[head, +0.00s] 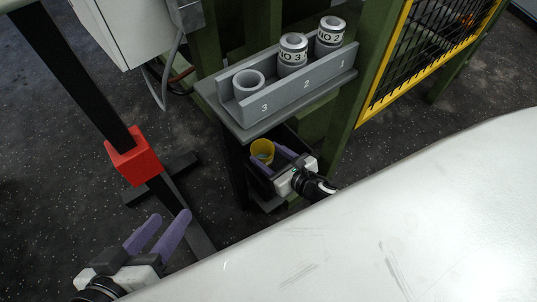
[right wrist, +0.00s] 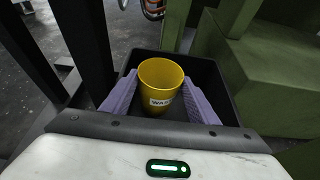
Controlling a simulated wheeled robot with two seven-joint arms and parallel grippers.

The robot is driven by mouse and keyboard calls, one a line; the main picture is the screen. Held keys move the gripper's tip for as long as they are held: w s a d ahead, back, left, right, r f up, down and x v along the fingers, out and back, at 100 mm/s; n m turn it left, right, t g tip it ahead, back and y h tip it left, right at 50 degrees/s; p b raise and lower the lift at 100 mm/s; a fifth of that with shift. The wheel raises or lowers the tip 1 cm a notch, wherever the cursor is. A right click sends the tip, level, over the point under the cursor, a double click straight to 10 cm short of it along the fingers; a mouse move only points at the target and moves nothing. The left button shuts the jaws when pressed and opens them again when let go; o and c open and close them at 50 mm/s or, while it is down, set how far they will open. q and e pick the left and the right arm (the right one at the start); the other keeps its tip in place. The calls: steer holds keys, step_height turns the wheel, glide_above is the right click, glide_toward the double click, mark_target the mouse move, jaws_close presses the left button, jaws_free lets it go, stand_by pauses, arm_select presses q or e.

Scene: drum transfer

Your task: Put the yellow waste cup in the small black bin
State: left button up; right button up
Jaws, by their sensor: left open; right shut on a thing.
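The yellow waste cup (head: 262,147) is below the grey shelf in the head view. In the right wrist view the cup (right wrist: 160,88) looks upright, with a partly hidden white label. My right gripper (head: 264,157) is shut on it, with one purple finger on each side. The small black bin (right wrist: 213,72) surrounds the cup and fingers in the right wrist view; the cup appears within its opening. I cannot tell whether the cup touches the bin floor. My left gripper (head: 161,222) is open and empty at the lower left in the head view.
A grey rack (head: 292,95) numbered 1 to 3 stands on a shelf above the bin, holding grey cups. A red block (head: 133,156) sits on a black post at left. Green posts (head: 345,95) and yellow-framed mesh (head: 415,55) stand at right. A white surface (head: 400,220) fills the lower right.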

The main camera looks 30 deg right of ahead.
steer(key=shift+f, duration=0.4)
steer(key=shift+f, duration=0.1)
arm_select(q)
steer(key=shift+r, duration=0.15)
arm_select(e)
steer(key=o, duration=1.3)
steer(key=shift+r, duration=0.25)
arm_select(q)
steer(key=a+f+p, duration=0.1)
steer(key=f+g+y+p, duration=0.1)
steer(key=p, duration=0.1)
steer(key=shift+s+a+f, duration=0.15)
steer(key=shift+a+f, duration=0.2)
steer(key=shift+f, duration=0.05)
arm_select(e)
steer(key=v, duration=1.2)
steer(key=shift+r, duration=0.5)
